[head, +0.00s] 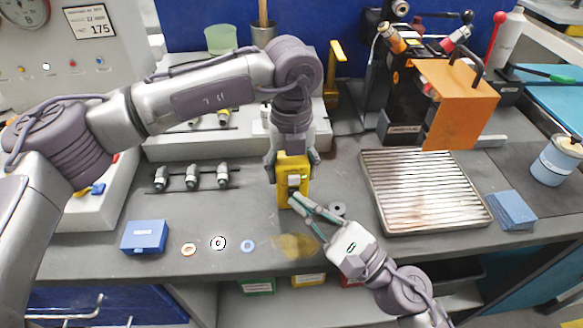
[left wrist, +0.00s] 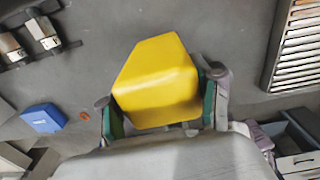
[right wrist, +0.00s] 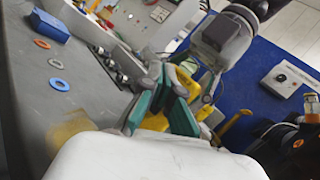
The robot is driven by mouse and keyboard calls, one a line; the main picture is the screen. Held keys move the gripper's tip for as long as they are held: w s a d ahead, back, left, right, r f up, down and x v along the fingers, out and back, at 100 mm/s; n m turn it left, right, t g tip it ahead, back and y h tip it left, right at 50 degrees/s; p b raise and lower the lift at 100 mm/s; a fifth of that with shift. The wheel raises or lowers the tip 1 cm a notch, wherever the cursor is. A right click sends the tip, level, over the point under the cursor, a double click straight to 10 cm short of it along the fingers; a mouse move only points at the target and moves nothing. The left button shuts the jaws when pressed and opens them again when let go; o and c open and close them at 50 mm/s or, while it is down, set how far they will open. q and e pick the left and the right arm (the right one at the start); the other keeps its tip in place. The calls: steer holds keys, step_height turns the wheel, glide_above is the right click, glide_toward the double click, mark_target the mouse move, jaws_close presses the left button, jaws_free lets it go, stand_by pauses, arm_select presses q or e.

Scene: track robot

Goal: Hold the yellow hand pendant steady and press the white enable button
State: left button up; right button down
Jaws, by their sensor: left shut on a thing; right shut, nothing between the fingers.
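The yellow hand pendant (head: 285,196) stands above the grey bench in the middle of the head view. My left gripper (head: 292,160) is shut on its upper part from above. In the left wrist view the pendant (left wrist: 158,78) sits between both fingers. A pale button-like block (head: 294,180) shows on the pendant's front face. My right gripper (head: 296,199) is shut and empty, its tips at the pendant's front just below that block. Whether they touch is unclear. In the right wrist view its fingers partly hide the pendant (right wrist: 188,80).
A ribbed metal tray (head: 425,190) and an orange-fronted machine (head: 460,103) stand to the right. A blue box (head: 145,236) and several rings lie front left. Several metal fittings (head: 192,177) stand behind them. A grey ring (head: 337,208) lies close to my right gripper.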

arm_select(q)
steer(key=shift+r, duration=0.1)
arm_select(e)
steer(key=shift+s+d, duration=0.15)
steer(key=shift+s, duration=2.35)
arm_select(q)
steer(key=o, duration=1.6)
